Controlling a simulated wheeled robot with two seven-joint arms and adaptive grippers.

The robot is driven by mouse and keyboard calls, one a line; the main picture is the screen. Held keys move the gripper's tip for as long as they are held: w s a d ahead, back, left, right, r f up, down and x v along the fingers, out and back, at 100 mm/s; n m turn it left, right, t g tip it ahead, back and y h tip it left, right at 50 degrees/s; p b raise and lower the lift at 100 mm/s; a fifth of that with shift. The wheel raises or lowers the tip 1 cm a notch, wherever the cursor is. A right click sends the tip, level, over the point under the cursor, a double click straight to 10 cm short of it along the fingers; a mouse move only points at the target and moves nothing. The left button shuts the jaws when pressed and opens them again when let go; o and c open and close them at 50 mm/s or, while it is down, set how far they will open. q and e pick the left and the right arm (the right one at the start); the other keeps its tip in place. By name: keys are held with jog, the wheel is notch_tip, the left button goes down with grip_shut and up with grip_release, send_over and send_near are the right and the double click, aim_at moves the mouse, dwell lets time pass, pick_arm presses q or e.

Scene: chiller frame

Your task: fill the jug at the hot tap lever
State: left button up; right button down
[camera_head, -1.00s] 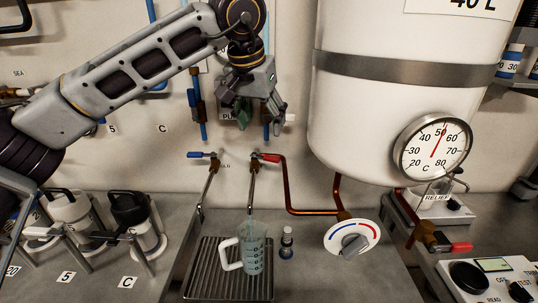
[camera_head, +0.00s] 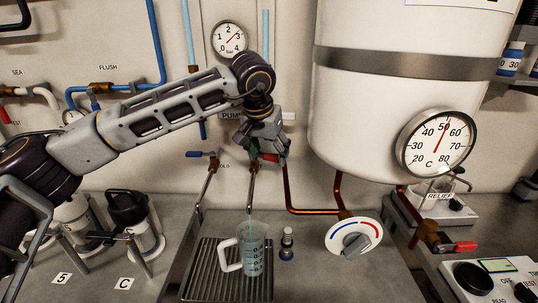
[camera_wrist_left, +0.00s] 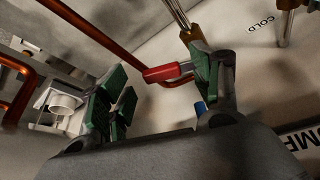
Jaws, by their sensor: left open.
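The hot tap's red lever (camera_head: 270,157) is at the wall, above the drip tray (camera_head: 200,270), and is partly covered by my left gripper (camera_head: 258,163). In the left wrist view, the red lever (camera_wrist_left: 168,72) shows between the open green-padded fingers (camera_wrist_left: 160,88), close to the right-hand finger; I cannot tell whether they touch. The translucent jug (camera_head: 254,257) with a white handle stands upright on the drip tray below the tap spout (camera_head: 251,192). I cannot tell how much water it holds. My right gripper is out of view.
The blue-handled cold tap (camera_head: 199,154) is just left of the hot tap. A copper pipe (camera_head: 287,190) runs beside it. The big white tank (camera_head: 390,110) with its temperature gauge (camera_head: 436,143) hangs at the right. A small bottle (camera_head: 286,244) stands beside the jug.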

pick_arm(q)
jog(key=shift+w+f, duration=0.2)
jog(key=shift+f, duration=0.25)
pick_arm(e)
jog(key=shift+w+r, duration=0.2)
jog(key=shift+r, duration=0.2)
pick_arm(q)
jog(key=shift+c, duration=0.5)
